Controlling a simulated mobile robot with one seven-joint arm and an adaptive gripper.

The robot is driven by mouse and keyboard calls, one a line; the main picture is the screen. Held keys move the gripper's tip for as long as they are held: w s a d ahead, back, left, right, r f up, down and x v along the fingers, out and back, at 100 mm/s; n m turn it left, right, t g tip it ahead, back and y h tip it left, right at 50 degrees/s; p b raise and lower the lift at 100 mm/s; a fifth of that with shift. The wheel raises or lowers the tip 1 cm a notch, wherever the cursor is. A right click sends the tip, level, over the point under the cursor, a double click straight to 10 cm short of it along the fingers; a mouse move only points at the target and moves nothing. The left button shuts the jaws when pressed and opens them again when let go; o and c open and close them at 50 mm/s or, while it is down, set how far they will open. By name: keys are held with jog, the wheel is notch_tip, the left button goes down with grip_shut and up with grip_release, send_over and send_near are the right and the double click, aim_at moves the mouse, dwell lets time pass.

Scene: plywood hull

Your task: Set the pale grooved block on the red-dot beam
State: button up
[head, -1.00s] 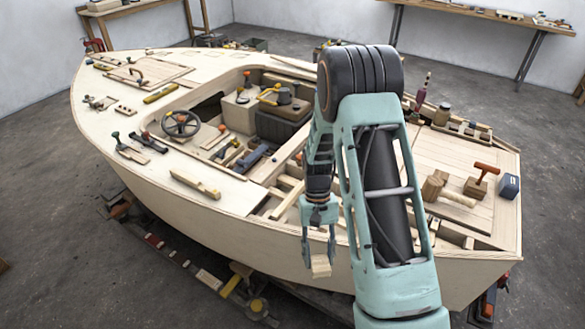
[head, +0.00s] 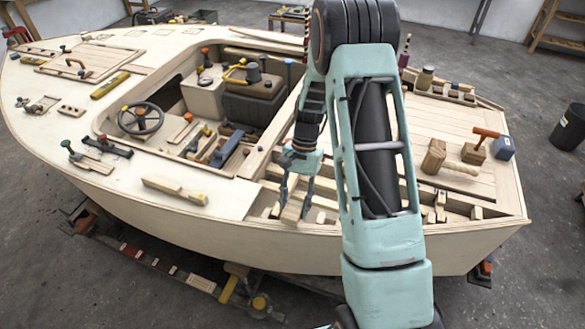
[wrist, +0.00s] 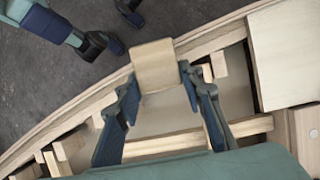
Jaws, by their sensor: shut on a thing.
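The pale block (wrist: 155,66) is between the fingertips of my gripper (wrist: 158,82), and its plain face shows in the wrist view; I cannot see its groove. In the head view my gripper (head: 292,198) is shut on the block (head: 291,210), just above the near hull edge, by the open framed bays. I cannot pick out the red-dot beam with certainty. In the wrist view a small dark reddish spot shows on pale wood (wrist: 310,130) at the right edge.
Wooden ribs and a crossbar (wrist: 200,136) lie below my gripper, with open bays between them. The near hull side (head: 240,248) runs beneath it. A wooden mallet (head: 450,165) lies on the right deck. A pale stick (head: 174,191) lies on the left deck.

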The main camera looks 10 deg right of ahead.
jog(key=w+m+t+y+b, duration=0.2)
jog(key=w+m+b, duration=0.15)
jog(key=m, duration=0.35)
notch_tip(320, 180, up, 5)
jog(key=m+t+b, duration=0.3)
jog(key=m+t, duration=0.1)
jog(key=m, duration=0.7)
send_over(290, 188)
jog(key=d, duration=0.1)
jog(key=shift+h, duration=0.4)
jog(key=shift+s+f+b, duration=0.25)
jog(key=shift+f+b, duration=1.15)
jog(key=shift+f, duration=0.5)
jog(key=shift+s+f+b, duration=0.2)
jog(key=shift+f+b, duration=1.2)
jog(key=shift+f, duration=0.45)
jog(key=shift+f, duration=0.35)
jog(key=o, duration=1.2)
jog(key=shift+d+r, duration=0.1)
jog(key=v, duration=1.1)
jog(key=shift+s+r, duration=0.25)
jog(key=shift+r, duration=0.1)
